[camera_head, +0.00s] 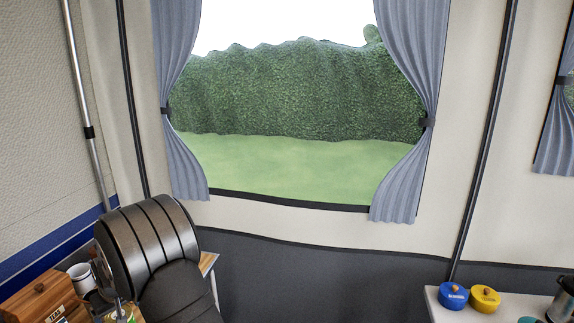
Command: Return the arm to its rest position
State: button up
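My gripper is not recognisable in the head view, so its fingers and anything between them cannot be judged. A large dark, ribbed, rounded shape fills the lower left and hides part of the wooden table there. I cannot tell whether that shape belongs to my arm.
At the lower left are a wooden box (38,303) and a white mug (82,277). At the lower right, a white counter (440,305) bears a blue lidded pot (453,297), a yellow lidded pot (485,299) and a metal pot (563,307). A curtained window (300,110) is behind.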

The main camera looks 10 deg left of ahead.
jog(key=v, duration=0.6)
jog(key=x, duration=1.1)
jog(key=shift+a+f, duration=0.1)
jog(key=shift+f, duration=0.2)
notch_tip(320, 180, up, 4)
jog(key=shift+w+r, duration=0.1)
jog(key=shift+r, duration=0.05)
jog(key=w+d+r, duration=0.6)
jog(key=d+r, duration=0.1)
jog(key=d, duration=0.3)
jog(key=w+d+m+t+h, duration=0.1)
jog(key=w+d+m, duration=0.4)
jog(key=w+d, duration=0.9)
jog(key=w+d+f+m+h, duration=0.1)
jog(key=w+d+m, duration=0.2)
jog(key=d, duration=1.2)
jog(key=w+d+f+m+t+h, duration=0.1)
jog(key=w+d+m, duration=0.2)
jog(key=d, duration=1.2)
jog(key=shift+w+d+h, duration=0.25)
jog(key=shift+w+h, duration=0.05)
jog(key=shift+w, duration=0.2)
